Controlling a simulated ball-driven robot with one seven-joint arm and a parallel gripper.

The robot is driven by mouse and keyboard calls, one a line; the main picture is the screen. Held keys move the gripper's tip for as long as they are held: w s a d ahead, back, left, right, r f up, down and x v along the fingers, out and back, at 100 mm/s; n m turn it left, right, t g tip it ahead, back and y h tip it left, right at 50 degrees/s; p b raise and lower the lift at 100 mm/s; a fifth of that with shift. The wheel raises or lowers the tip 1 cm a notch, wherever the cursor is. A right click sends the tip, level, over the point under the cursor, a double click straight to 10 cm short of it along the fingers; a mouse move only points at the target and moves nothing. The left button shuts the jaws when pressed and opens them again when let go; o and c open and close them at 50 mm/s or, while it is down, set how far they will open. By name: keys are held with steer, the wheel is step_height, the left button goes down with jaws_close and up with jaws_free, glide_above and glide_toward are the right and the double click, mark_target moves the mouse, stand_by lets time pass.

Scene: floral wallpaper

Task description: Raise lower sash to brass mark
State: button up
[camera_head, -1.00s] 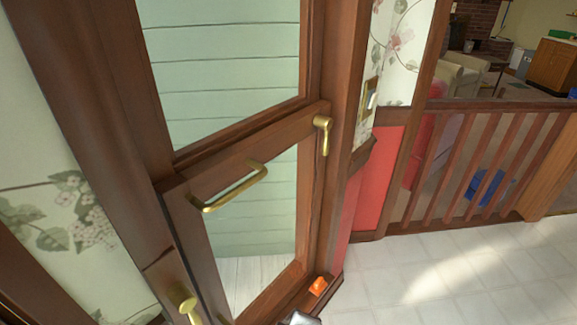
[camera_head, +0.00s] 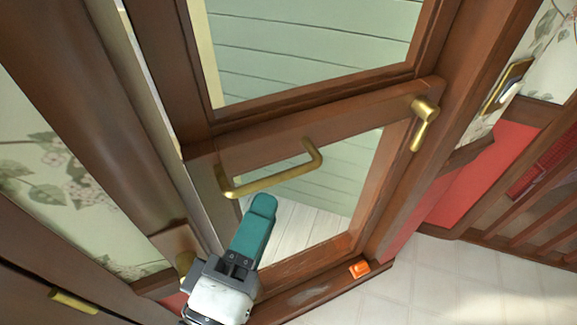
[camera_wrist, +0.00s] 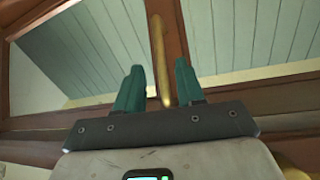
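The lower sash (camera_head: 250,148) is a brown wooden frame with a glass pane. A brass bar handle (camera_head: 268,182) crosses its top rail. My gripper (camera_head: 262,206) has teal fingers and is just below the handle in the head view, with its fingers overlapping in that view. In the wrist view my gripper (camera_wrist: 158,70) is open, and the brass handle (camera_wrist: 158,45) runs upright in the picture between the two fingers. I cannot tell whether they touch it. A brass catch (camera_head: 422,122) is at the right of the sash. I cannot make out a separate brass mark.
A brass knob (camera_head: 184,262) is at the lower left of the frame, close beside my gripper. A small orange object (camera_head: 359,269) lies on the sill. A light switch (camera_head: 508,88) is on the right wall. Pale floor (camera_head: 440,280) is clear at the lower right.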

mark_target(280, 173)
steer(key=p+x, duration=0.1)
steer(key=x, duration=0.6)
steer(key=shift+c, duration=0.2)
jaws_close()
stand_by(0.4)
